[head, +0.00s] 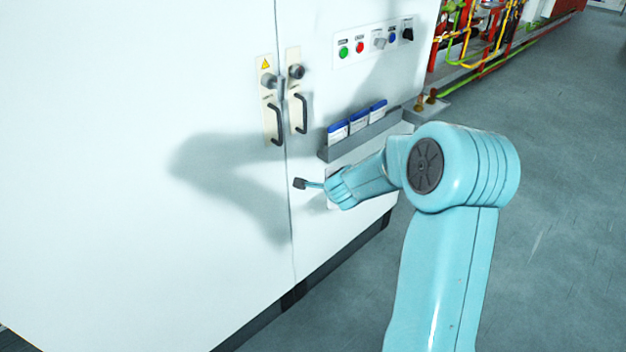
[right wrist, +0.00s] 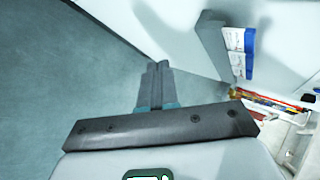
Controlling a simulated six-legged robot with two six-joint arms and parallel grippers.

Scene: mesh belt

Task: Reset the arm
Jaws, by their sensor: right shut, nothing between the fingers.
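My right arm, light blue, comes in from the lower right in the head view. My right gripper (head: 301,184) is a small dark tip in front of the white cabinet (head: 200,90), below the door handles. In the right wrist view the two dark fingers of the right gripper (right wrist: 156,78) lie together, shut, with nothing between them. I cannot tell the exact gap between the fingertips and the cabinet. My left gripper is not in view.
The cabinet has two black door handles (head: 274,125), a button panel (head: 374,42) and a grey document tray (head: 366,137) with blue-topped booklets, close to my right forearm. Red and yellow pipes (head: 474,28) stand behind. Grey floor (head: 570,200) is free at the right.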

